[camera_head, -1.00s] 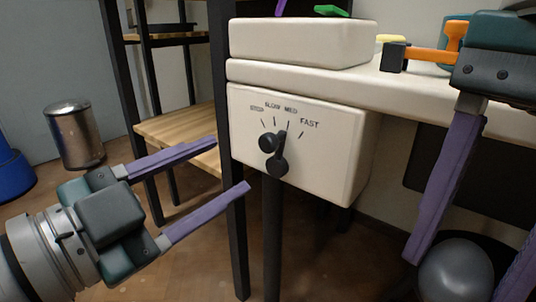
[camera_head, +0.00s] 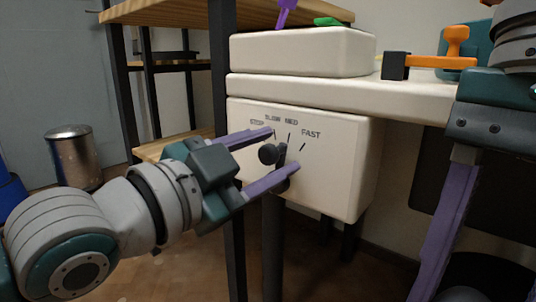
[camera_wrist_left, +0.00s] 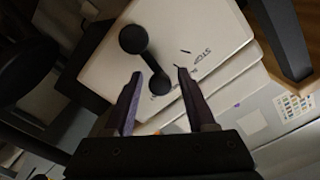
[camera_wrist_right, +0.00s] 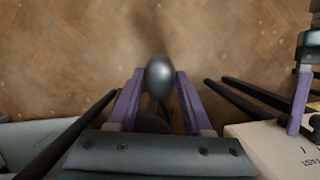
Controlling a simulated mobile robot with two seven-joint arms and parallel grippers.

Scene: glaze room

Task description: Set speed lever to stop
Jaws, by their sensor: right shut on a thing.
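The speed lever (camera_head: 268,154) is black with round ends, on the front of a white box (camera_head: 335,175) marked SLOW, MED and FAST. Its upper end is below the SLOW and MED marks; the STOP label (camera_wrist_left: 205,53) shows in the left wrist view. My left gripper (camera_head: 283,150) is open at the lever, its purple fingers partly hiding it. In the left wrist view, one round lever end (camera_wrist_left: 160,84) appears between the fingertips; contact is unclear. My right gripper (camera_wrist_right: 158,76) is shut on a dark grey rounded object (camera_wrist_right: 160,77), away from the lever.
A white worktop (camera_head: 330,86) juts out above the lever box, with an orange-handled tool (camera_head: 440,62) on it. A dark table leg (camera_head: 222,150) stands left of the box. A metal bin (camera_head: 73,155) stands on the floor at the left.

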